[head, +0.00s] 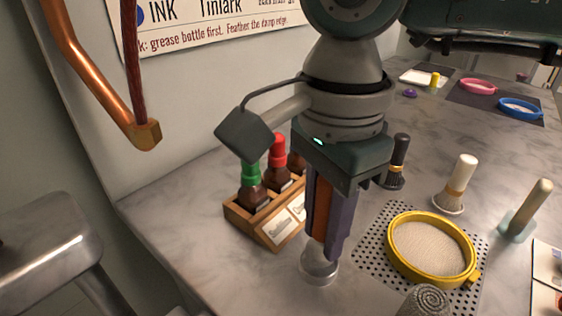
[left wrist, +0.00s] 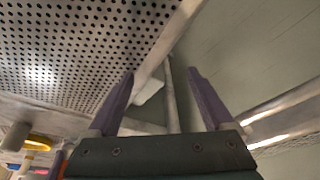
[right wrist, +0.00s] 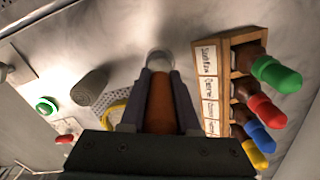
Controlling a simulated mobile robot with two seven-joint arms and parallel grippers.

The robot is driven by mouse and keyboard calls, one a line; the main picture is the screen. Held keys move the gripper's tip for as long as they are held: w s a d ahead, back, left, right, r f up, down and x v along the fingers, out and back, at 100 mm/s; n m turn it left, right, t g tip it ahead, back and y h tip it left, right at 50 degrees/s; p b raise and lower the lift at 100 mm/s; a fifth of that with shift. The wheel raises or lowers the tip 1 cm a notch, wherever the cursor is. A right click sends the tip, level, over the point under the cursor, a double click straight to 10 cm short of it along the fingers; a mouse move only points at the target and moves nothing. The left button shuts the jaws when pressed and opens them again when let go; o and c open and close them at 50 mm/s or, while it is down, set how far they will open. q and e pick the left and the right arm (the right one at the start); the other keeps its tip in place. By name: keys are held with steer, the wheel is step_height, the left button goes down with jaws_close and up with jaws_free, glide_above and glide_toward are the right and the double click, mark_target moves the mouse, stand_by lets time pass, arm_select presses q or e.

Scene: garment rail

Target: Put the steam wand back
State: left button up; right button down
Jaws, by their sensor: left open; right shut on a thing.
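My right gripper (head: 327,248) points down over the marble counter. It is shut on an orange-brown handle with a clear or silvery round end (head: 319,270), which is at or just above the counter top. The same handle shows between the fingers in the right wrist view (right wrist: 162,105). I cannot tell for sure whether it is the steam wand. A copper pipe (head: 90,75) with a brass hexagonal end and a dark red hose (head: 131,60) hangs at the upper left. My left gripper (left wrist: 162,95) is open and empty near a perforated metal panel (left wrist: 80,45); it is outside the head view.
A wooden rack (head: 243,226) of bottles with coloured caps stands just left of the right gripper. A yellow hoop (head: 392,255) on a perforated mat (head: 375,220), several brushes and a grey roll (head: 425,301) stand to the right. Pink (head: 478,87) and blue (head: 520,108) hoops lie farther back.

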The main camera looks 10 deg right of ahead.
arm_select(q)
steer(key=shift+f, duration=0.15)
arm_select(e)
steer(key=shift+f, duration=0.1)
arm_select(q)
steer(key=shift+f+b, duration=0.2)
steer(key=shift+b, duration=0.1)
arm_select(e)
steer(key=shift+f, duration=0.15)
arm_select(q)
steer(key=shift+b, duration=0.45)
arm_select(e)
steer(key=shift+s+a+f, duration=0.1)
steer(key=shift+f, duration=0.3)
arm_select(q)
steer(key=shift+f+b, duration=0.15)
steer(key=shift+b, duration=0.3)
arm_select(e)
steer(key=shift+f, duration=0.35)
steer(key=shift+c, duration=1.2)
jaws_free()
